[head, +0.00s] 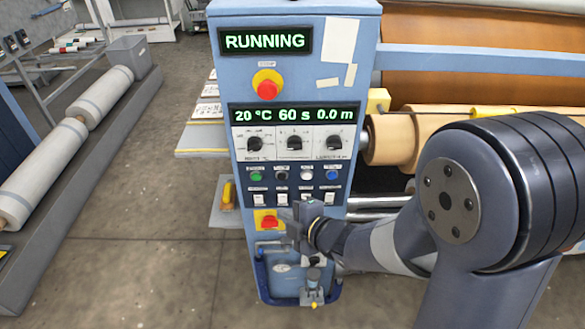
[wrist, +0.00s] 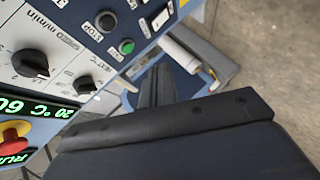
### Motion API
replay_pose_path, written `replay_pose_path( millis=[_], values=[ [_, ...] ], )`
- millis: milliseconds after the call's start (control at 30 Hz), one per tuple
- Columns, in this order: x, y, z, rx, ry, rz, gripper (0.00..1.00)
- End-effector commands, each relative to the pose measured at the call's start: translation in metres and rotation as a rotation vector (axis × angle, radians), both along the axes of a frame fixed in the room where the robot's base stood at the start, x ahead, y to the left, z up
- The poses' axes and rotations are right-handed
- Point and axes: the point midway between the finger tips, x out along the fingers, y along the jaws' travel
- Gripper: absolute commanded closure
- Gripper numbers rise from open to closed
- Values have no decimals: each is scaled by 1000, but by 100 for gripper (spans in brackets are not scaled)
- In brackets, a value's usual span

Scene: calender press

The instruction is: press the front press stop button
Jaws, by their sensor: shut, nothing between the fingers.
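The press's blue control column stands in the middle of the head view, with a row of small round buttons. The black button (head: 282,175) is second from the left, right of the green button (head: 257,176). In the wrist view the black button (wrist: 106,20) has a STOP label beside it, and the green button (wrist: 126,46) is nearer my fingers. My gripper (head: 298,222) is shut and empty, in front of the column below the button row. In the wrist view its fingers (wrist: 158,85) appear right of and below the green button, apart from both buttons.
The upper display (head: 264,41) reads RUNNING. Red emergency buttons on yellow sit above the dials (head: 267,88) and low on the column (head: 268,221), the lower one close to my gripper. Three dials and white switches flank the button row.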

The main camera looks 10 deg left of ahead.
Motion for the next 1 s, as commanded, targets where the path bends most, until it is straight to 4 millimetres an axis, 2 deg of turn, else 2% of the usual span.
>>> replay_pose_path(
  millis=[267, 433, 1000],
  values=[
    [0, 0, 0, 0, 1, -1, 100],
    [8, 1, 2, 0, 1, -3, 100],
    [76, 18, 1, 0, 1, -3, 100]
  ],
)
